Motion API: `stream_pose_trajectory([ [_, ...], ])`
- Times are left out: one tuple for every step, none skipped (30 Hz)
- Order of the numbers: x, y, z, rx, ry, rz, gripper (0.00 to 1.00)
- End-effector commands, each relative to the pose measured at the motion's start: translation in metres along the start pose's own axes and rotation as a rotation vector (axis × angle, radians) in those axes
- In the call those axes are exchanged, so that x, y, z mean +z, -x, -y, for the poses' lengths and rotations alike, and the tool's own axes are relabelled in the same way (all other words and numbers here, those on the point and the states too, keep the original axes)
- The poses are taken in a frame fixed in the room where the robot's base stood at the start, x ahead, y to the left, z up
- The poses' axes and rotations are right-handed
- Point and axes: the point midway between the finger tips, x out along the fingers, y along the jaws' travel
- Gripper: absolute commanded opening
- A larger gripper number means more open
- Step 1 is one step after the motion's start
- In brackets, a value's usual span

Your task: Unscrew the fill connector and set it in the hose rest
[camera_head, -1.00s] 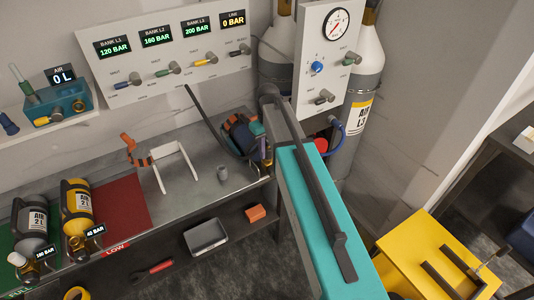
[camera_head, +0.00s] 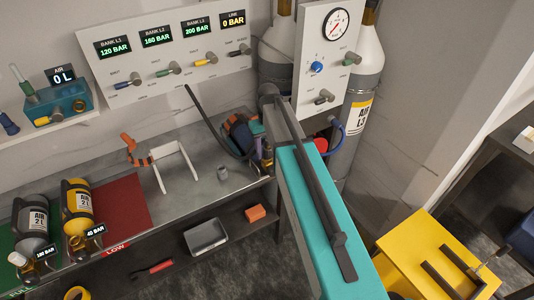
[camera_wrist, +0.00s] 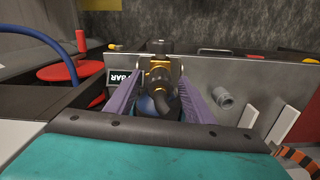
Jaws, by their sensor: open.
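In the wrist view my gripper (camera_wrist: 157,80) is open, with its purple fingers on either side of a dark connector (camera_wrist: 161,97) at a brass valve (camera_wrist: 158,72). A dark blue rounded body sits below the connector, between the fingers. I cannot tell whether the fingers touch anything.
Yellow (camera_head: 77,204) and grey (camera_head: 33,225) bottles lie at the bench's left. The gauge panel (camera_head: 316,75) and tall cylinder (camera_head: 361,95) stand close behind my arm. A black hose (camera_head: 203,110) hangs from the wall panel.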

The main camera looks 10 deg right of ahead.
Motion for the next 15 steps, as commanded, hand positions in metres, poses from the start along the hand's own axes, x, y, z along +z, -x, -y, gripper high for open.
stream_pose_trajectory([
  [0.0, 0.0002, 0.0, 0.0, -0.031, 0.0, 0.48],
  [0.0, 0.0002, 0.0, 0.0, -0.051, 0.0, 0.48],
  [0.0, 0.0002, 0.0, 0.0, -0.079, 0.0, 0.48],
  [-0.0001, 0.0002, 0.0, 0.0, -0.099, 0.0, 0.48],
  [-0.0001, 0.0002, 0.0, 0.0, -0.118, 0.0, 0.48],
  [-0.0001, 0.0002, 0.0, 0.0, -0.146, 0.0, 0.48],
  [-0.0001, 0.0002, 0.0, 0.0, -0.166, 0.0, 0.48],
  [-0.0001, 0.0002, -0.0001, 0.0, -0.186, 0.0, 0.48],
  [-0.0001, 0.0002, -0.0001, 0.0, -0.213, 0.0, 0.48],
  [-0.0001, 0.0003, -0.0001, 0.0, -0.234, 0.0, 0.48],
  [-0.0001, 0.0002, -0.0001, 0.0, -0.254, 0.0, 0.48],
  [-0.0002, 0.0002, -0.0001, 0.0, -0.28, 0.0, 0.48],
  [-0.0002, 0.0003, -0.0001, 0.0, -0.301, -0.001, 0.48],
  [-0.0002, 0.0002, -0.0001, 0.0, -0.321, 0.0, 0.48],
  [-0.0002, 0.0002, -0.0001, 0.0, -0.348, -0.001, 0.48],
])
